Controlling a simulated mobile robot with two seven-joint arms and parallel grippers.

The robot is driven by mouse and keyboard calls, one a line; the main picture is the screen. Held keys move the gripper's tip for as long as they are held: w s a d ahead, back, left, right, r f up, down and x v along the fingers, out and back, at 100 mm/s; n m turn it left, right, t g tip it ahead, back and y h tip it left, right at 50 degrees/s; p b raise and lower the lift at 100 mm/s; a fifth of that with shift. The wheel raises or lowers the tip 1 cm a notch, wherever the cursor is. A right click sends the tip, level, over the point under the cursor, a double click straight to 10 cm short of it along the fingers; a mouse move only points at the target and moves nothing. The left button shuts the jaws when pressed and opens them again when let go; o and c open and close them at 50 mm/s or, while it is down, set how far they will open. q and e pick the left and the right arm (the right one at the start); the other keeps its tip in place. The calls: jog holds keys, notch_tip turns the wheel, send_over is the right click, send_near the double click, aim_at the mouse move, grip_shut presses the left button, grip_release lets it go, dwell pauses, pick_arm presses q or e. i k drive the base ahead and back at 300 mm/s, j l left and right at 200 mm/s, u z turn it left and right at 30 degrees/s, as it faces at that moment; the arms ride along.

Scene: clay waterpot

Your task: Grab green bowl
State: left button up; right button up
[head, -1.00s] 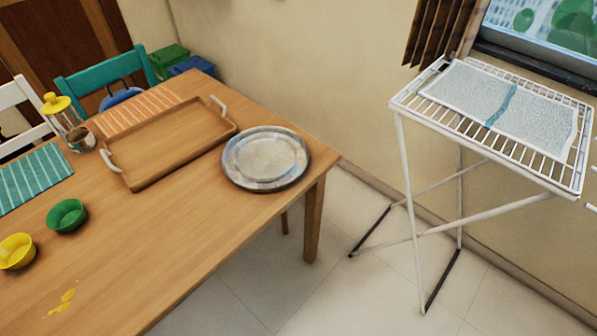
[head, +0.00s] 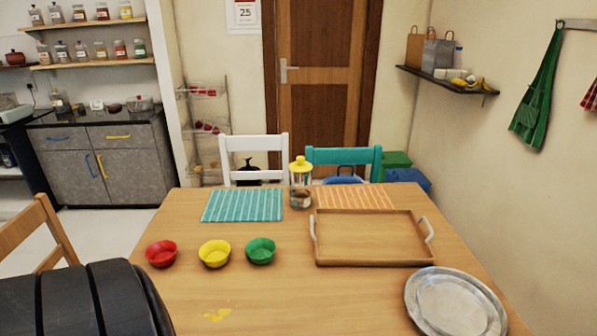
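Neither of my grippers shows in the head view. A dark, rounded shape at the lower left, likely part of my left arm, covers the table's left front area.
A wooden tray (head: 369,262) lies right of the green bowl, with a metal plate (head: 413,290) at the front right. Chairs stand at the left and back.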

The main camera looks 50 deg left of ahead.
aim_at(260, 251)
jog(key=u, duration=1.9)
